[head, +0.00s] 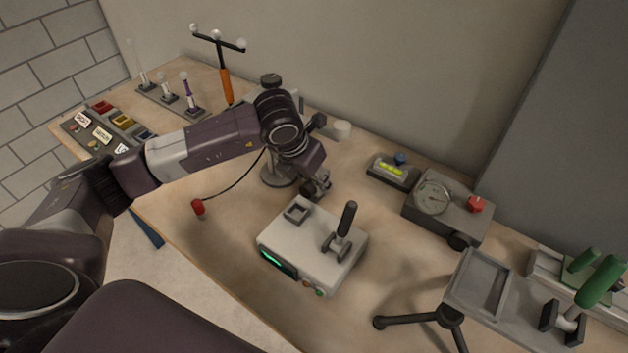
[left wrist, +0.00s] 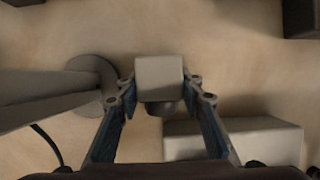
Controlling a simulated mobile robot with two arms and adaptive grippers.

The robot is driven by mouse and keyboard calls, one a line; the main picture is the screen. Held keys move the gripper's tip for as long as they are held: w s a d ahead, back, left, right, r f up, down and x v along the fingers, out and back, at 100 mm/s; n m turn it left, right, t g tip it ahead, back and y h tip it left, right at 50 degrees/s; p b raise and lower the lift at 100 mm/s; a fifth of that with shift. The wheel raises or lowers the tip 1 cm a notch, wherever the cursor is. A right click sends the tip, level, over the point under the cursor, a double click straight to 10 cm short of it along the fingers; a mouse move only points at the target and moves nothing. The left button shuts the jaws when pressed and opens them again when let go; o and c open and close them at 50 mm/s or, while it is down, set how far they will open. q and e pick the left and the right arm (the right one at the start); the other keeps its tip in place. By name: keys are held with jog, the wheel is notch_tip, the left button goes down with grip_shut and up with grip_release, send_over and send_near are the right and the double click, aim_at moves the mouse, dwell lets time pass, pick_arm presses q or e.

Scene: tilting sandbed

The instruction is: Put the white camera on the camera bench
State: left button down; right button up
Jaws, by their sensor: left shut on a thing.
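My left gripper (head: 318,188) reaches over the table, just behind the pale control box. In the left wrist view, my left gripper (left wrist: 160,95) is shut on the white camera (left wrist: 160,72), a small white block with a dark round lens, held between both fingers. In the head view I cannot make out the camera, which is hidden by the gripper. A grey bench-like platform (head: 515,302) with a square rimmed recess stands at the right; it may be the camera bench, but I cannot be sure. My right gripper is not in view.
The pale control box (head: 302,262) with a black lever stands close in front of the left gripper. A round stand base (head: 279,174) is beside it. A gauge box (head: 455,212), a level (head: 392,172) and black tripod legs (head: 408,320) lie to the right.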

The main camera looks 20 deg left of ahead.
pick_arm(q)
jog(key=shift+f+b, duration=0.15)
jog(key=shift+b, duration=0.15)
jog(key=c, duration=1.5)
grip_release()
jog(key=shift+o, duration=0.9)
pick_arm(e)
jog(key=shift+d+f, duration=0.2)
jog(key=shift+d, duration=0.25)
pick_arm(q)
jog(key=shift+s+r, duration=0.1)
jog(key=shift+r, duration=0.35)
jog(key=v, duration=1.1)
jog(key=shift+r, duration=0.25)
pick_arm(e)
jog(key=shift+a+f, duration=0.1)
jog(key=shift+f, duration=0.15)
pick_arm(q)
jog(key=shift+a, duration=0.1)
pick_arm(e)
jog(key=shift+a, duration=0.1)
